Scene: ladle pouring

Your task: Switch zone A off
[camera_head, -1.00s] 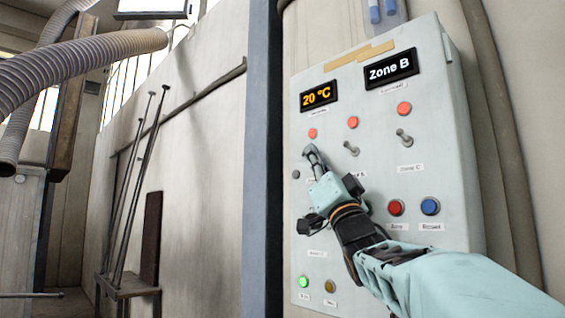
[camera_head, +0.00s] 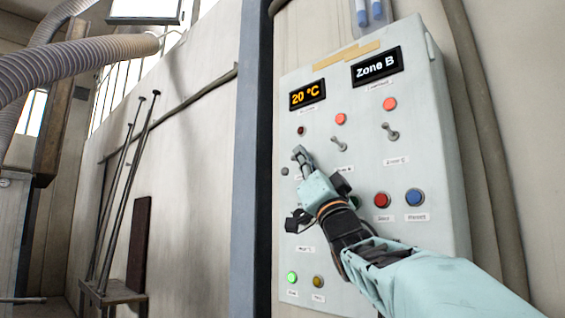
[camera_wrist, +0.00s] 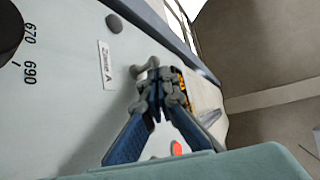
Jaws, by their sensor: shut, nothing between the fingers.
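The grey control panel (camera_head: 435,190) fills the right of the head view. Its left lamp (camera_head: 300,130) is dark red and unlit. The middle lamp (camera_head: 340,119) and right lamp (camera_head: 389,104) glow orange-red. My gripper (camera_head: 299,155) is shut and empty at the left switch position, just below the dark lamp, and hides that switch in the head view. In the wrist view my gripper (camera_wrist: 155,85) is close to the panel face, beside the "Zone A" label (camera_wrist: 106,65). The zone A lever's position and any contact with it cannot be made out.
The middle toggle switch (camera_head: 338,143) and right toggle switch (camera_head: 391,132) stand close to the right. Red (camera_head: 382,200) and blue (camera_head: 414,197) buttons sit lower. A dark knob (camera_wrist: 8,30) shows in the wrist view.

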